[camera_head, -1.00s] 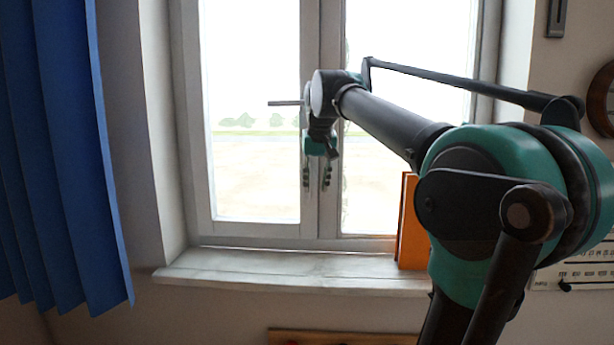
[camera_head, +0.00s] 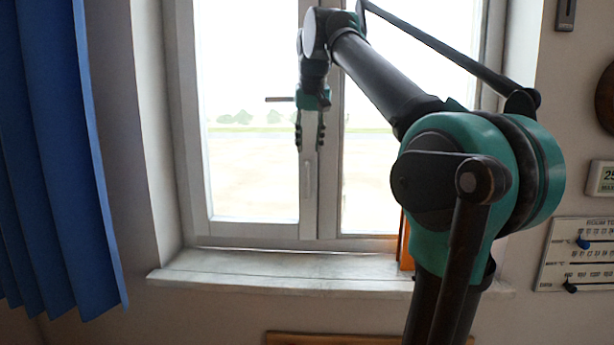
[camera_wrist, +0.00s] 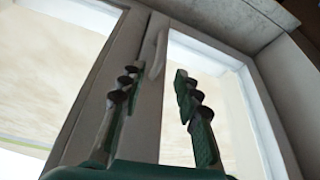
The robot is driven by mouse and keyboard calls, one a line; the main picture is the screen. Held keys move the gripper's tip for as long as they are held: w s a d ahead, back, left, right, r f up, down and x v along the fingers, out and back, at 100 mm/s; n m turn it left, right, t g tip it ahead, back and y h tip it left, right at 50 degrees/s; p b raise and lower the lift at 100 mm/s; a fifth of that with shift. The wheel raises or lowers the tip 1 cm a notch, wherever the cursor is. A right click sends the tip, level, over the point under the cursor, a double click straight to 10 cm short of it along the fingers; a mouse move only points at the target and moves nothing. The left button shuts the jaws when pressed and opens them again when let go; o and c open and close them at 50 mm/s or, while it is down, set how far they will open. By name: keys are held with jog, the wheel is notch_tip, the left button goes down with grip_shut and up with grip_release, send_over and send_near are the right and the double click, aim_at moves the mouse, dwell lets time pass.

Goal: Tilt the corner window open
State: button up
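The window (camera_head: 195,150) has two pale framed panes side by side with a mullion between them, and both look closed. A dark horizontal lever (camera_head: 280,99) points left at the mullion, just left of my gripper; its inner end is hidden by the gripper. A pale upright handle (camera_head: 308,180) sits lower on the mullion; a pale handle also shows in the wrist view (camera_wrist: 158,55), beyond the fingers. My gripper (camera_head: 309,147) hangs fingers down in front of the mullion, above the pale handle. Its fingers are apart with nothing between them, as the wrist view shows (camera_wrist: 155,80).
The stone sill (camera_head: 270,270) runs below the window, with an orange book-like object (camera_head: 404,245) at its right, partly behind my arm. A blue curtain (camera_head: 60,150) hangs at the left. A panel with sliders (camera_head: 580,255) is on the right wall.

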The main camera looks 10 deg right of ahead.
aim_at(307, 170)
jog(key=x, duration=1.1)
grip_shut()
